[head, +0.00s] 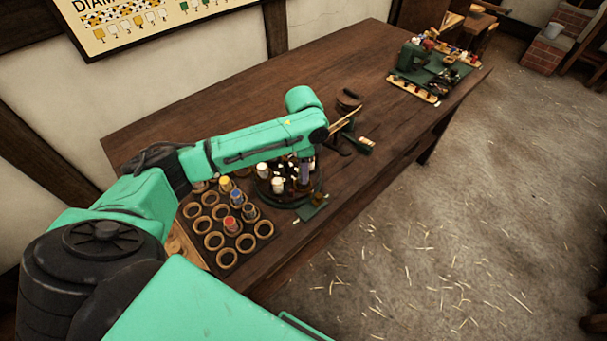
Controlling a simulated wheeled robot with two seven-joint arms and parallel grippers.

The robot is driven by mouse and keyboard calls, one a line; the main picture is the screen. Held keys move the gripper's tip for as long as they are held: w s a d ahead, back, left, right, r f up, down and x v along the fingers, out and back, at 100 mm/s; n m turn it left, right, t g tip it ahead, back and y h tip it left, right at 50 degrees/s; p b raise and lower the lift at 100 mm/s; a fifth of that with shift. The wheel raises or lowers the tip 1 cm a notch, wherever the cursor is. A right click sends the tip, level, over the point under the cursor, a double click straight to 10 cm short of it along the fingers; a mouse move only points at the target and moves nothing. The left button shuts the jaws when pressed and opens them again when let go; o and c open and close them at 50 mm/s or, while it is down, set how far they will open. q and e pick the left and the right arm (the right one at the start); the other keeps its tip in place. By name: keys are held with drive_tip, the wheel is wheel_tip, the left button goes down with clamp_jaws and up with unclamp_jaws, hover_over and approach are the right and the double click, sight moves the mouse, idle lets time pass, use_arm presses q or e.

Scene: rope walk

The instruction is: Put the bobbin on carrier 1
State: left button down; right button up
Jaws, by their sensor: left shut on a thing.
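My left arm reaches over the table, and its gripper (305,161) points down at the round braiding machine (279,197). The gripper is shut on a bobbin (305,174) that looks blue-grey and roughly upright. The bobbin is over the right part of the machine; I cannot tell whether it touches a carrier. White bobbins (278,185) stand on the machine to its left. The carrier numbers are too small to read, and my forearm hides the machine's back. My right gripper is not in view.
A rack (214,240) of round holders stands at the table's near end, with a few coloured bobbins in it. A green device (417,60) stands at the far end. The mid-table (330,75) is mostly clear.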

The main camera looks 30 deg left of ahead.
use_arm(q)
wheel_tip(320, 180, down, 3)
drive_tip(key=shift+s+a+r, duration=0.1)
drive_tip(key=shift+s+r, duration=0.05)
drive_tip(key=shift+r, duration=0.05)
drive_tip(key=shift+f, duration=0.1)
drive_tip(key=c, duration=0.5)
unclamp_jaws()
wheel_tip(320, 180, up, 12)
drive_tip(key=shift+r+b, duration=0.1)
drive_tip(key=shift+b, duration=0.35)
